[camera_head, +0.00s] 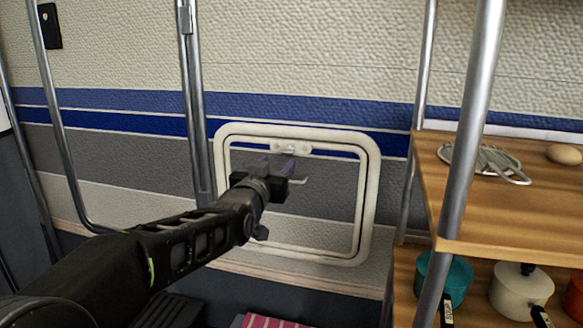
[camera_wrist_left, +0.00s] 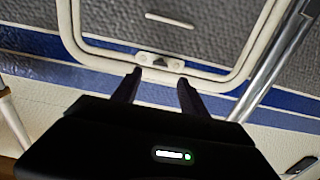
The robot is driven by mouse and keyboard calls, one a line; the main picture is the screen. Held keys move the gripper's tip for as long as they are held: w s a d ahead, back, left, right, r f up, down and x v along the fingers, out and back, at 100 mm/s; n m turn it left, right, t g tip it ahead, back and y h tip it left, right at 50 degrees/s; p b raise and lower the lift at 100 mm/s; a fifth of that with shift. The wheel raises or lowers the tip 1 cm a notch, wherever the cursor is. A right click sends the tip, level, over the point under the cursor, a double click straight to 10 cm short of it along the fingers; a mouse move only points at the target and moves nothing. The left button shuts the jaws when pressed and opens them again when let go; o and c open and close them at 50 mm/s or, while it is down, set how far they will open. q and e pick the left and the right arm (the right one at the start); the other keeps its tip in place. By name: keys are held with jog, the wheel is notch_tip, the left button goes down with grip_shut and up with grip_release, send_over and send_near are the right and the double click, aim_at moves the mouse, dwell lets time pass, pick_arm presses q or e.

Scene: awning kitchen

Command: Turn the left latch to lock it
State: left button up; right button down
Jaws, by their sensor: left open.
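A white rounded hatch frame (camera_head: 370,190) is set in the striped wall. A small pale latch plate (camera_head: 291,147) sits at its top edge. In the left wrist view the latch plate (camera_wrist_left: 146,57) shows with a dark triangular piece at its middle and a round end at each side. My left gripper (camera_head: 284,165) is in front of the upper hatch, just below the latch plate in the head view. In the left wrist view its two fingers (camera_wrist_left: 158,80) are apart, with nothing between them. Their tips are close to the latch plate; I cannot tell whether they touch it. My right gripper is not in view.
A pale handle (camera_head: 298,181) is on the hatch panel below the latch. Metal poles (camera_head: 194,100) stand left of the hatch. Wooden shelves (camera_head: 500,225) at the right hold a teal pot (camera_head: 455,275), a white pot (camera_head: 520,290) and a metal rack (camera_head: 490,160).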

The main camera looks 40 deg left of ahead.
aim_at(286, 153)
pick_arm(q)
jog(key=x, duration=0.7)
jog(key=shift+w+a, duration=0.15)
jog(key=shift+w, duration=0.25)
jog(key=shift+c, duration=0.5)
grip_shut()
